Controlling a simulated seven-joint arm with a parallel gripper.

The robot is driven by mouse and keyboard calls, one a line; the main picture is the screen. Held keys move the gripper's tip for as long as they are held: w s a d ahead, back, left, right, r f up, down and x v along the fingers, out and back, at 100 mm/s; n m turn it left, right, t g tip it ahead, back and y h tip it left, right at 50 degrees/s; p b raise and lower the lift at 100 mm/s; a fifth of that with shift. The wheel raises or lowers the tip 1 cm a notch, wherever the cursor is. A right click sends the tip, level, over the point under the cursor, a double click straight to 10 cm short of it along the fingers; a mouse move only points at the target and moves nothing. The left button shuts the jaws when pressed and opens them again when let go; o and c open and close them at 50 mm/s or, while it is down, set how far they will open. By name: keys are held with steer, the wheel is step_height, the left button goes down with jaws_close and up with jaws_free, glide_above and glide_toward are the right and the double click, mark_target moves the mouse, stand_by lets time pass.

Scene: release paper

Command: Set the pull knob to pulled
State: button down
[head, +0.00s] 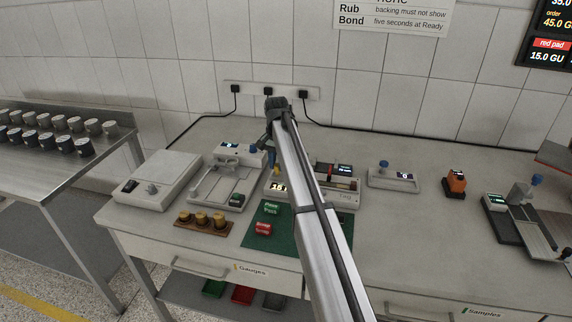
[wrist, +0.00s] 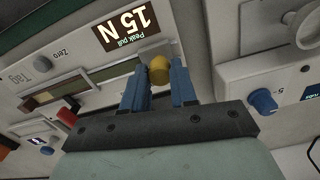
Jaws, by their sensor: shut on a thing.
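I take this yellow knob to be the pull knob. My gripper (wrist: 158,82) has its two blue fingers on either side of the knob and is shut on it. How far the knob stands out from the instrument cannot be told.
In the wrist view, a blue knob (wrist: 263,101) is on a neighbouring device at the right, and a red button (wrist: 67,117) is at the left. On the bench are a white scale (head: 160,178), a green mat (head: 285,238) and an orange device (head: 456,184).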

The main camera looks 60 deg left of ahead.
steer(key=c, duration=0.9)
jaws_free()
steer(key=shift+w+d, duration=0.1)
step_height(320, 180, up, 14)
steer(key=shift+f, duration=0.1)
